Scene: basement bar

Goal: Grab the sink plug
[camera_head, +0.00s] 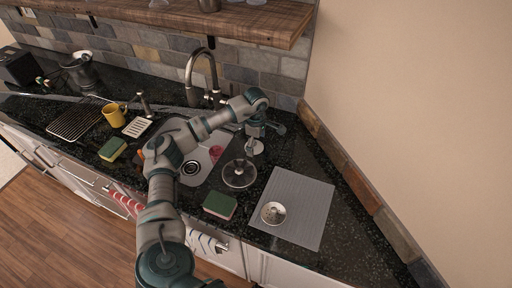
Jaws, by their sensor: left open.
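My left gripper (264,130) is open above the counter, to the right of the sink (215,150). A small pale disc (257,148) lies just below it. I cannot tell whether the gripper touches this disc. A round metal disc with small dark marks (273,213) lies flat on the grey mat (305,190) and looks like a sink plug or strainer. It is well apart from the gripper, nearer the counter's front. The sink drain (191,168) shows as a dark ring. My left arm covers part of the sink. My right gripper is not in view.
A dark round glassy object (239,174) stands between sink and mat. A green sponge (220,206) lies near the front edge, another (112,149) at left by a yellow cup (114,115). The faucet (203,75) rises behind. A wooden shelf (200,20) overhangs the back.

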